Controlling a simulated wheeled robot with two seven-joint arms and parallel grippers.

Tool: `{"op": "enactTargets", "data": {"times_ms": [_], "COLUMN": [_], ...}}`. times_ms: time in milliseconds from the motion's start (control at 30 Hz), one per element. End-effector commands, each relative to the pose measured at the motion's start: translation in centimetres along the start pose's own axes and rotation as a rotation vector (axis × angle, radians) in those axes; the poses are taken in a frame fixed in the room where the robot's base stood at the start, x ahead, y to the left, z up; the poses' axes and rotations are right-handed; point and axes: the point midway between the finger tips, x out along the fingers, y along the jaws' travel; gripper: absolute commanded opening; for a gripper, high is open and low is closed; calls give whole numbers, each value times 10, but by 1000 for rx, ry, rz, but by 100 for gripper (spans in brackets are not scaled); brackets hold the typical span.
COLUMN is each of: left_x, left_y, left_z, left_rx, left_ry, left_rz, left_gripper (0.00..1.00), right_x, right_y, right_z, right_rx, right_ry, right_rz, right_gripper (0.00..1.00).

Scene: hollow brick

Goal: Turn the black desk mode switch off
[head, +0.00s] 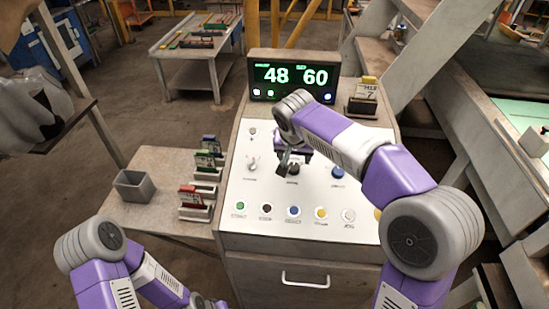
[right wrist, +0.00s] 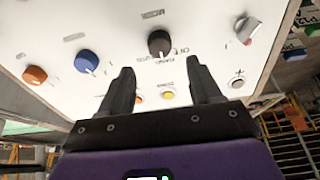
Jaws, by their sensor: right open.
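The black desk mode switch (head: 293,170) is a round knob on the white sloping panel, in the row between a silver knob and a blue knob. In the right wrist view the black knob (right wrist: 160,43) has a white pointer mark and small lettering beside it, too blurred to read surely. My right gripper (head: 286,163) is over the panel at this knob. In the right wrist view its two dark fingers (right wrist: 161,65) are apart, with the knob just beyond the gap between their tips. No contact is visible. My left arm is low at the left; its gripper is not visible.
A silver knob (head: 252,165) and a blue knob (head: 338,172) flank the black one. A row of coloured buttons (head: 293,211) lies below. A display (head: 293,76) reading 48 and 60 stands behind. A side table (head: 150,215) at left holds a grey bin (head: 134,187) and card racks.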

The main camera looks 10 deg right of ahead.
Motion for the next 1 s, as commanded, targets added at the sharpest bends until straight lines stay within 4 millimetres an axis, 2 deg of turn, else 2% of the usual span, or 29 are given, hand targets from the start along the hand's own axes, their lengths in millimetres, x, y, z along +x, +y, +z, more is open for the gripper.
{"op": "enactTargets", "data": {"times_ms": [200,400,533,767,800,1000], "left_x": [4,6,7,7,7,7], "left_y": [-1,-2,-2,-2,-2,-2], "left_z": [0,0,0,0,0,0], "left_rx": [1,1,0,0,0,0], "left_ry": [0,0,0,0,0,0], "left_rz": [0,0,0,0,0,0], "left_gripper": [43,43,43,43,43,43], "right_x": [36,61,68,69,69,69], "right_y": [-1,-3,-3,-3,-3,-3], "right_z": [1,1,1,1,1,1], "right_rx": [-4,-5,-5,-5,-5,-5], "right_ry": [-4,-3,-1,-1,-1,-1], "right_rz": [2,-1,-2,-2,-2,-2], "right_gripper": [64,64,64,64,62,31]}}
